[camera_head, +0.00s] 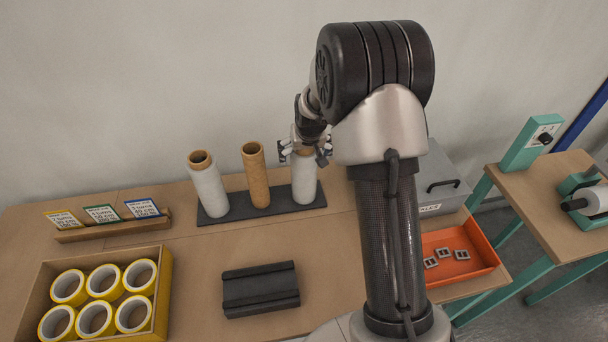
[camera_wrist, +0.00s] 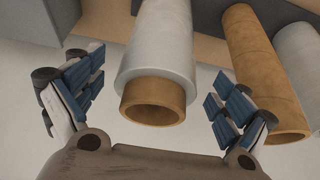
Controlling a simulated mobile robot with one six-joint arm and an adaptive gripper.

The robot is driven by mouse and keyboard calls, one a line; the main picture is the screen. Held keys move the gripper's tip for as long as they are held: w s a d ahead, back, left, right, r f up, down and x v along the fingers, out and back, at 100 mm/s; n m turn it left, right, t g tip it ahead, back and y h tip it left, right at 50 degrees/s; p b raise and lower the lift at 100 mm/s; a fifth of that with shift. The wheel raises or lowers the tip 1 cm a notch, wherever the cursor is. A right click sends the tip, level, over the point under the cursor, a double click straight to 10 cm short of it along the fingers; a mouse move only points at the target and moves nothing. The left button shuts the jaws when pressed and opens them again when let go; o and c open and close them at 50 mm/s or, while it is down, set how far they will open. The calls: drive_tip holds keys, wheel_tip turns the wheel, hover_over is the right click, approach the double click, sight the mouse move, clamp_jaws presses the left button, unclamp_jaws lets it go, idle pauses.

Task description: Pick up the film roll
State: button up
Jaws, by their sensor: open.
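A film roll (camera_head: 304,184), pale wrap on a brown core, stands upright at the right end of a dark base (camera_head: 234,212). My gripper (camera_head: 305,152) is at its top. In the wrist view my open gripper (camera_wrist: 157,95) has one finger on each side of this film roll (camera_wrist: 163,50), with visible gaps and its core end facing the camera. A bare brown core (camera_head: 255,176) stands in the middle of the base and also shows in the wrist view (camera_wrist: 262,75). Another film roll (camera_head: 208,188) stands at the left end.
A box (camera_head: 158,318) of yellow tape rolls, a card holder (camera_head: 115,230) and a dark block (camera_head: 261,289) are on the table. An orange tray (camera_head: 470,272) with small metal pieces and a grey case (camera_head: 436,185) are to the right. A second table (camera_head: 540,195) stands farther right.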

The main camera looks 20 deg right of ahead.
drive_tip(key=x, duration=0.4)
drive_tip(key=shift+d+r+b, duration=0.1)
drive_tip(key=shift+b, duration=0.3)
drive_tip(key=shift+c, duration=0.6)
drive_tip(key=c, duration=2)
drive_tip(key=shift+r, duration=0.1)
drive_tip(key=shift+c, duration=0.3)
